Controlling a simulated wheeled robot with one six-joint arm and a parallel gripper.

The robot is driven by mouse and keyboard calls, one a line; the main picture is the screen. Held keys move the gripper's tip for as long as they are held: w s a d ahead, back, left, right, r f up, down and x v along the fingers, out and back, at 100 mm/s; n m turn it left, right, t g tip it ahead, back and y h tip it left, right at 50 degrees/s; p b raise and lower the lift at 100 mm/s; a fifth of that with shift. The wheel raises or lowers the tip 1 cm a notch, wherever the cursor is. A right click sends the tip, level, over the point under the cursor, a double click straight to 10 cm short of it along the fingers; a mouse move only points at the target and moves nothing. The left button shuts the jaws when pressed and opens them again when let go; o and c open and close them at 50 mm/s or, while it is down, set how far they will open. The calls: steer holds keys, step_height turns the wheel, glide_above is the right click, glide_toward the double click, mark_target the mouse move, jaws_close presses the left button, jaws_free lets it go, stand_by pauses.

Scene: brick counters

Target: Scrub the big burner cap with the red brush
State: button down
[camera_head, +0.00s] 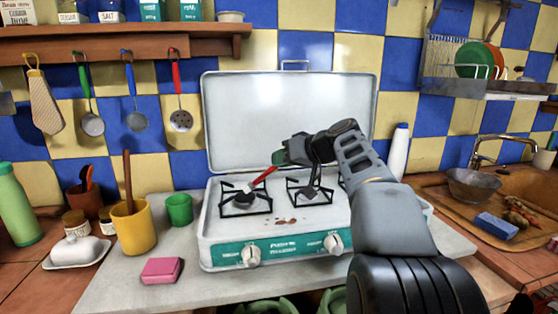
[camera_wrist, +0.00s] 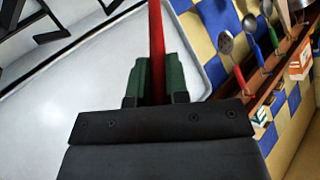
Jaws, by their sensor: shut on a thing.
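My gripper (camera_head: 283,158) is shut on the red brush (camera_head: 262,177), its green fingers around the handle. The wrist view also shows the gripper (camera_wrist: 157,75) with the red handle (camera_wrist: 156,30) between its fingers. The brush slopes down to the left, its pale head over the left burner of the white stove (camera_head: 225,236). I cannot tell whether the bristles touch the dark left burner cap (camera_head: 243,201). Another burner cap (camera_head: 311,191) sits to the right. The left one looks slightly bigger. My arm hides the stove's right part.
The stove's raised lid (camera_head: 285,115) stands behind the burners. Reddish-brown specks lie on the stove's front. A yellow cup (camera_head: 133,232), green cup (camera_head: 179,209) and pink sponge (camera_head: 161,270) stand to the left. Utensils hang from the shelf (camera_head: 120,47). A sink with a bowl (camera_head: 474,187) is right.

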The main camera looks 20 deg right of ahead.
steer(key=shift+a, duration=0.15)
steer(key=shift+w+a+f+b, duration=0.15)
steer(key=shift+a+b, duration=0.2)
steer(key=shift+a, duration=0.25)
steer(key=shift+d, duration=0.2)
steer(key=shift+d, duration=0.2)
steer(key=shift+r, duration=0.2)
